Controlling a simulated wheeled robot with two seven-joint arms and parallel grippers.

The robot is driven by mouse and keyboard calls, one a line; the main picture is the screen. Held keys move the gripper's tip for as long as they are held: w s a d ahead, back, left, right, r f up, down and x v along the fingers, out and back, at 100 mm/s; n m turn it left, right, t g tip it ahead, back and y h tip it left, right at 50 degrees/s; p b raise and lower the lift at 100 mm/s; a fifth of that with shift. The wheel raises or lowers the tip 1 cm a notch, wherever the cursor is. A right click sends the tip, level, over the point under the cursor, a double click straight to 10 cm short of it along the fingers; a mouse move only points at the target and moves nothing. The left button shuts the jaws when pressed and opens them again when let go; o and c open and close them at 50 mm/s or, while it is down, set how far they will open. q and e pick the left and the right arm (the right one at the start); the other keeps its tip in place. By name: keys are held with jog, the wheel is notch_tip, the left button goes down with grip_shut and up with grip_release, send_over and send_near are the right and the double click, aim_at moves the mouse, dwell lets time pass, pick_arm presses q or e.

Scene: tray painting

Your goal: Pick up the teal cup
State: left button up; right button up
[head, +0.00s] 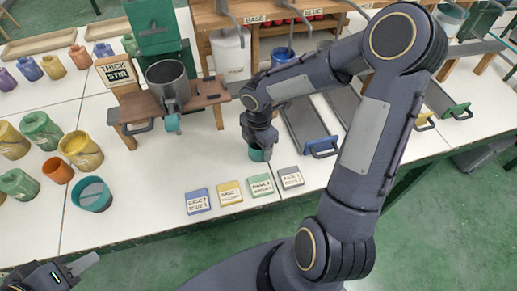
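A wide teal cup (92,196) stands upright on the white table at the left, with a grey inside. My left gripper (80,265) is low at the bottom left, in front of the table and apart from both cups. Its finger opening is not clear.
An orange cup (57,171) and several yellow and green jars (81,150) crowd the left. A thick-stir stand (182,108) is behind. Colour cards (230,193) lie at the front. Grey trays (313,125) are right of my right gripper.

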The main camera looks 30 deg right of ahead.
jog(key=c, duration=0.7)
